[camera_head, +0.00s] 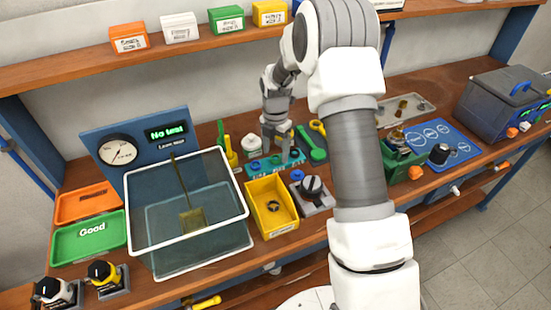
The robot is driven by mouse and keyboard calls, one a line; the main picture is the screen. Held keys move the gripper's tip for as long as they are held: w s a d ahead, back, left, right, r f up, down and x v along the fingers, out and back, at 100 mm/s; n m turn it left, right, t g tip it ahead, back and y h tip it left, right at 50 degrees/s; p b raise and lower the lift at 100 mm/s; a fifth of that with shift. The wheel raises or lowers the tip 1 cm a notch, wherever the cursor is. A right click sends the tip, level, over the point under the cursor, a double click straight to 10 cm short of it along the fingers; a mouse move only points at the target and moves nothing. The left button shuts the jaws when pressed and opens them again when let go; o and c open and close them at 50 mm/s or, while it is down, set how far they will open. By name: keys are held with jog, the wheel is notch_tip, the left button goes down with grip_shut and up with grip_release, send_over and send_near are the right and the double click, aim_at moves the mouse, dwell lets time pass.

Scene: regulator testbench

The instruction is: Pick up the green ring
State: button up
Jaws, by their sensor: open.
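My gripper (278,152) points down over the teal tray (253,172) near the middle of the bench, with its jaws apart. Small parts lie on this tray, including blue round pieces (276,160). I cannot make out a green ring for certain. It may be among these small parts, partly hidden by the gripper. I see nothing held between the fingers.
A yellow bin (255,190) with a dark ring and a grey block with a black knob (312,187) stand in front of the teal tray. A glass tank (160,240) is at left.

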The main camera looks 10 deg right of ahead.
jog(key=shift+f, duration=0.8)
grip_shut()
jog(key=shift+r, duration=0.15)
